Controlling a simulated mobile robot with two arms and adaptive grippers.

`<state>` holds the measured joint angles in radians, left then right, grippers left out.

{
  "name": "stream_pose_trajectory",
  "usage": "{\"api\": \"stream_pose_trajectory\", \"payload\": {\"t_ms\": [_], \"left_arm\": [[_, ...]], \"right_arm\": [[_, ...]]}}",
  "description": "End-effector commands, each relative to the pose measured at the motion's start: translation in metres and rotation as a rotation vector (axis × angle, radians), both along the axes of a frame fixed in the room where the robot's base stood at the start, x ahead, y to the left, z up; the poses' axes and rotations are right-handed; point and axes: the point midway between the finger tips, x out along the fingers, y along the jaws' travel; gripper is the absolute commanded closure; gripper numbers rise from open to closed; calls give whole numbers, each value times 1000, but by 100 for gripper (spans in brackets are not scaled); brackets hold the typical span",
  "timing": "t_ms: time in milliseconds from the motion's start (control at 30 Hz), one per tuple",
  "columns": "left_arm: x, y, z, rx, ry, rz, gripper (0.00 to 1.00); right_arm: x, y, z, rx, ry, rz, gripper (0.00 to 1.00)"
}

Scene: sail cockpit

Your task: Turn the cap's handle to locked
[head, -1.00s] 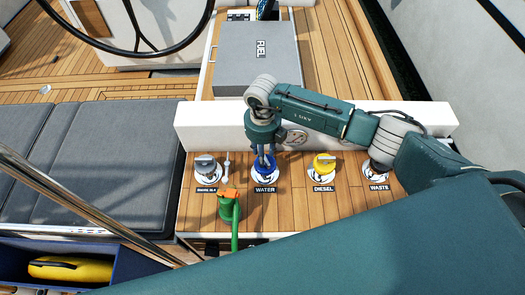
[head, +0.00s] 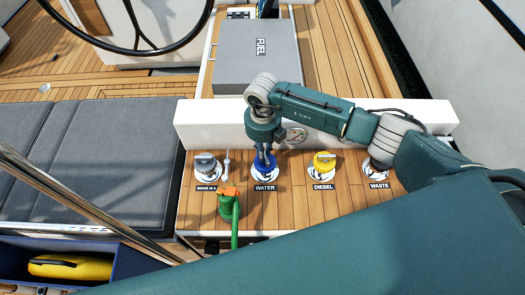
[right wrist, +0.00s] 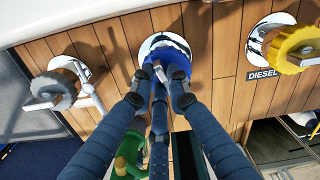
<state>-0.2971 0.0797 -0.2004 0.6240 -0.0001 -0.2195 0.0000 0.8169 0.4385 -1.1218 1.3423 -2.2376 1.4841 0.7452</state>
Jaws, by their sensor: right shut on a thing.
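The locked mark is too small to make out. My left gripper is in neither view.
A grey cap (head: 205,163) with a light tool beside it stands left, the yellow DIESEL cap (head: 324,161) and WASTE cap (head: 378,167) right. A green hose nozzle with orange top (head: 230,200) stands in front. A white ledge (head: 215,125) with a gauge runs behind.

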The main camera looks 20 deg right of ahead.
Motion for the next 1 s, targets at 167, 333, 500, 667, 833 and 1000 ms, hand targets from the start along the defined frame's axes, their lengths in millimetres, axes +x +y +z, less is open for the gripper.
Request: {"api": "stream_pose_trajectory", "payload": {"t_ms": [167,333,500,667,833,1000], "left_arm": [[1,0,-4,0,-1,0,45],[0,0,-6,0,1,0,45],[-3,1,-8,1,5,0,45],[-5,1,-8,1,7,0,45],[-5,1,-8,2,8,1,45],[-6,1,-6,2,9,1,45]], "right_arm": [[1,-2,0,0,-1,-128,100],[2,-3,0,1,-1,-286,100],[2,-5,0,2,-1,-448,100],[1,-7,0,0,0,-598,100],[0,-9,1,0,1,-760,100],[0,-11,1,0,0,-921,100]]}}
